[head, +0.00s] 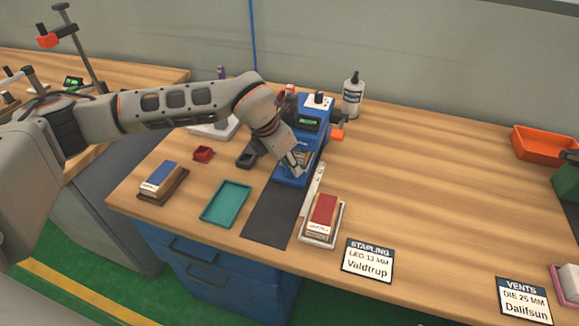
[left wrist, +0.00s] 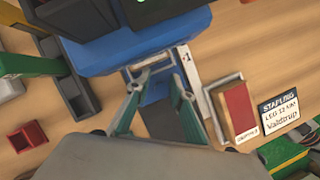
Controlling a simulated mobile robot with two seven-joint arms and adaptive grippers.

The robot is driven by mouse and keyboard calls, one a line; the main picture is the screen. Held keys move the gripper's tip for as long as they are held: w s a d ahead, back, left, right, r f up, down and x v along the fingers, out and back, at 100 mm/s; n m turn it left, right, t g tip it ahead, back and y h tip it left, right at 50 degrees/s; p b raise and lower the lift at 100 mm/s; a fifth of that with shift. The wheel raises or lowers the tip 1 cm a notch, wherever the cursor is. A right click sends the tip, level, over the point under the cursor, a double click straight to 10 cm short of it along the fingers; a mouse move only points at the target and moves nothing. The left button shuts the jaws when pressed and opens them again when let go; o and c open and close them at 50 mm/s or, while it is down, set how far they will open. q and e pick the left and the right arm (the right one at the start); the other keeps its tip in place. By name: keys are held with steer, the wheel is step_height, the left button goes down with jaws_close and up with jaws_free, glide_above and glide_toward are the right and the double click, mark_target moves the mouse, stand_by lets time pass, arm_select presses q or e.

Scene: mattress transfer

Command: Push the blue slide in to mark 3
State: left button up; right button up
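The blue machine (head: 310,112) stands on the bench, with a small lit display. It also fills the top of the left wrist view (left wrist: 150,40). A blue piece, seemingly the slide (left wrist: 153,92), sticks out from its front. In the head view the gripper (head: 296,160) is over the machine's front. My right gripper is not in view.
A black mat (head: 268,218) lies in front of the machine. A teal tray (head: 226,203), a blue-topped block (head: 163,180) and a red-topped block (head: 322,215) lie nearby. A white bottle (head: 353,95) stands behind. The bench's right middle is clear.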

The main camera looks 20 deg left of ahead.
arm_select(q)
steer(key=shift+s, duration=0.1)
steer(key=v, duration=1.2)
stand_by(0.4)
